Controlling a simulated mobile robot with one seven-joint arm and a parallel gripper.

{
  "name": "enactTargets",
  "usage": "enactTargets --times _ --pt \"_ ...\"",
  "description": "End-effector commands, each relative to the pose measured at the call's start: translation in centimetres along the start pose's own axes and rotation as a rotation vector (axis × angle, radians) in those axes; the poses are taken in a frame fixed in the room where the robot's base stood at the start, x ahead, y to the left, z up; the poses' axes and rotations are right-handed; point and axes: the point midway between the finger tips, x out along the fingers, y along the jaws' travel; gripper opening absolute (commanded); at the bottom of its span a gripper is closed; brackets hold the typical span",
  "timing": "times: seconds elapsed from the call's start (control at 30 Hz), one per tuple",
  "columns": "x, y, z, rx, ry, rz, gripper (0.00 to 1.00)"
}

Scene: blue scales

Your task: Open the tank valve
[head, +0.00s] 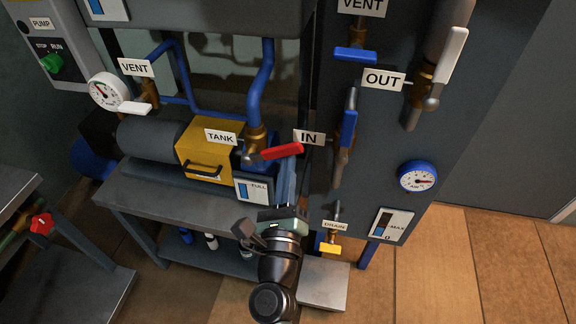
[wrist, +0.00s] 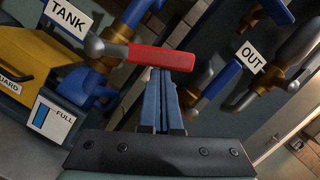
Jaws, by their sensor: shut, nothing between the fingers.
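The tank valve has a red lever handle (head: 281,151) on a brass body (head: 255,138), beside the TANK label (head: 220,137) in the head view. The lever points to the right and tilts slightly up. In the wrist view the red lever (wrist: 162,58) lies across the picture, near the TANK label (wrist: 68,16). My gripper (head: 286,166) has its blue fingers pressed together, empty. In the wrist view the fingertips (wrist: 160,72) are at the lever's lower edge, near its middle. I cannot tell whether they touch it.
A dark panel to the right carries the blue IN lever (head: 348,128), white OUT lever (head: 449,56), blue VENT lever (head: 355,55) and yellow DRAIN lever (head: 330,248). A yellow guard (head: 208,147) and a FULL gauge (head: 255,190) are close to the tank valve.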

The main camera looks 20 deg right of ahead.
Motion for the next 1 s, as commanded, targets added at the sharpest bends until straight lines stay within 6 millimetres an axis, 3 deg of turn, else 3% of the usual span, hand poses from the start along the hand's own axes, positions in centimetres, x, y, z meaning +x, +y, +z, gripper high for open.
enactTargets --times 0.4,1.0 --pt "0.9 -1.2 3.8 -0.329 -0.003 0.085 0.00" --pt "1.9 0.0 7.9 -0.832 -0.006 0.212 0.00"
